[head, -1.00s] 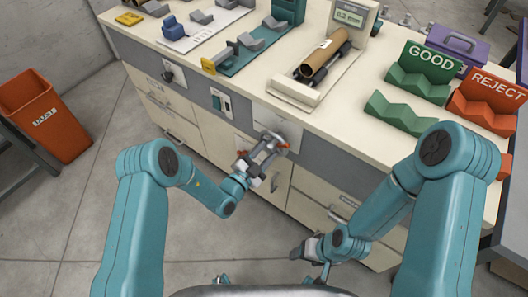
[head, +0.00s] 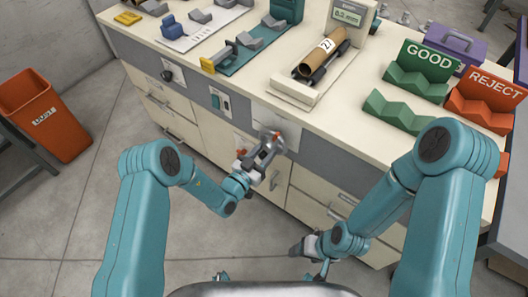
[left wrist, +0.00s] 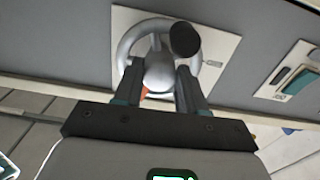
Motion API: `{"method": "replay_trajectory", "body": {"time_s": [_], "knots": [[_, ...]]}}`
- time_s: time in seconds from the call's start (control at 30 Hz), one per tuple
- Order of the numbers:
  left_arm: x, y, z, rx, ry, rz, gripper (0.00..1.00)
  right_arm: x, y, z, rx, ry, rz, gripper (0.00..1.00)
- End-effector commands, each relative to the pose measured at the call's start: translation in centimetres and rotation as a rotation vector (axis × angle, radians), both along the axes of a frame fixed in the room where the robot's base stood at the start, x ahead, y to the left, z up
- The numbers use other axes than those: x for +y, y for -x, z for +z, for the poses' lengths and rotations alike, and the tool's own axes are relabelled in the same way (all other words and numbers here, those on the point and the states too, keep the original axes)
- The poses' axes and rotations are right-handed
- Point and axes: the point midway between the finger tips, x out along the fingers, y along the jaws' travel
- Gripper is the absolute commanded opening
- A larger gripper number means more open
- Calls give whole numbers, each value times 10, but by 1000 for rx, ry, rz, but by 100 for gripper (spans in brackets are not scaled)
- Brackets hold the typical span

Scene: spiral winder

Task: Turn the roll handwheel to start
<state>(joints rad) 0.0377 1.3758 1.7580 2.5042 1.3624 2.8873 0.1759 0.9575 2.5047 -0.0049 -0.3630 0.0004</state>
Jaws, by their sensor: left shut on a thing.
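The grey roll handwheel (left wrist: 157,66), with a black knob (left wrist: 184,39), sits on a white plate (left wrist: 221,48) on the cabinet front. In the left wrist view, my left gripper's fingers (left wrist: 159,84) lie on either side of its hub, shut on the wheel. In the head view, my left gripper (head: 267,150) is at the plate (head: 277,128) and hides much of the wheel. The brown roll (head: 323,54) lies on its stand on the worktop, with a white label facing up. My right gripper (head: 305,246) hangs low before the drawers; its jaw state is unclear.
A small display (head: 347,16) stands behind the roll. Green GOOD (head: 420,76) and red REJECT (head: 485,100) racks stand at the right. A switch panel (head: 221,102) is left of the wheel. An orange bin (head: 43,115) stands on the floor at the left.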

Motion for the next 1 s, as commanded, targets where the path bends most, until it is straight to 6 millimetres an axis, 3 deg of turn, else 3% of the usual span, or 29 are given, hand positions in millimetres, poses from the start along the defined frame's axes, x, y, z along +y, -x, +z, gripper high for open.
{"method": "replay_trajectory", "body": {"time_s": [0.53,0.57,0.63,1.0], "knots": [[0,1,-2,21,20,1,10,0,0,0,0,0,0,66],[0,1,-2,21,20,1,44,0,0,0,0,0,0,66],[0,1,-2,21,20,1,66,0,0,0,0,0,0,66],[3,4,-1,18,19,1,66,0,0,0,0,0,0,66]]}}
